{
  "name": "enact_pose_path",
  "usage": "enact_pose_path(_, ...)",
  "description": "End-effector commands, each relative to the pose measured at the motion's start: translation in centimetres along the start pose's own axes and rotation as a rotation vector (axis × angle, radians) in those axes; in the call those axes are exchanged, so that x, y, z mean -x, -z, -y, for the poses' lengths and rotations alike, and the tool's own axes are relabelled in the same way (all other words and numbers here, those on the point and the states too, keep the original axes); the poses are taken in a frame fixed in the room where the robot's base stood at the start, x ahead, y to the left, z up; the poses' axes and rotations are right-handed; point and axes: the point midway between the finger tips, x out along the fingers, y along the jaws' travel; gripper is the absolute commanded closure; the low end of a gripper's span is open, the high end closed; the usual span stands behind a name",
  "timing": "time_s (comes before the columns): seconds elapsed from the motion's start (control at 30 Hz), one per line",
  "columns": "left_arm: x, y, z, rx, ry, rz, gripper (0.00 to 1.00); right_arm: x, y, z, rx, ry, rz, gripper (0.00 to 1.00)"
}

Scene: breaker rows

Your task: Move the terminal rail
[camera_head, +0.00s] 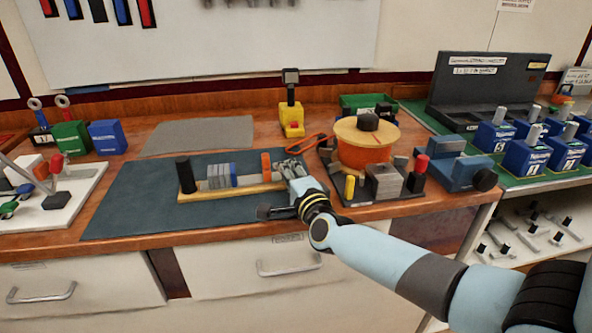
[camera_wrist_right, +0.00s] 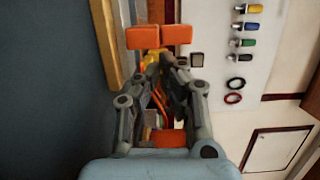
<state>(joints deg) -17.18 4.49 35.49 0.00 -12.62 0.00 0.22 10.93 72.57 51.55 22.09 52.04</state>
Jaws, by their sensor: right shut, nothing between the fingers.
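The terminal rail (camera_head: 235,191) is a pale wooden strip lying on a dark mat (camera_head: 130,205). It carries a black cylinder at its left end, grey and blue blocks in the middle and an orange post (camera_head: 266,166) near its right end. My right gripper (camera_head: 288,168) is shut and empty, just right of the orange post by the rail's right end. Its fingers partly hide that end. In the right wrist view the fingers (camera_wrist_right: 168,62) are close together, with part of the wooden rail (camera_wrist_right: 104,35) at the upper left. My left gripper is not in view.
A board with an orange spool (camera_head: 365,145) and small blocks stands just right of my right gripper. A yellow tool (camera_head: 291,118) stands behind. A grey mat (camera_head: 200,136) lies clear behind the rail. Blue breakers (camera_head: 525,157) stand at the right, a white tray (camera_head: 60,205) at the left.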

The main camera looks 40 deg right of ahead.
Motion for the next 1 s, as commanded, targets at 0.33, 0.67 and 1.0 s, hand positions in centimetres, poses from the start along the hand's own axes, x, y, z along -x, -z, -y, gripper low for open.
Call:
enact_pose_path(0.33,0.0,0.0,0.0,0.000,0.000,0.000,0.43,0.0,-0.2,0.0,0.000,0.000,0.000,1.00)
enact_pose_path(0.67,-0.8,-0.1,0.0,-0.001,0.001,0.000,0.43,-1.9,-7.7,-0.1,-0.007,0.000,0.001,1.00)
enact_pose_path(1.0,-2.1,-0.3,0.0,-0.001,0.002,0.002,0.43,-3.6,-14.7,-0.1,-0.001,0.000,0.001,1.00)
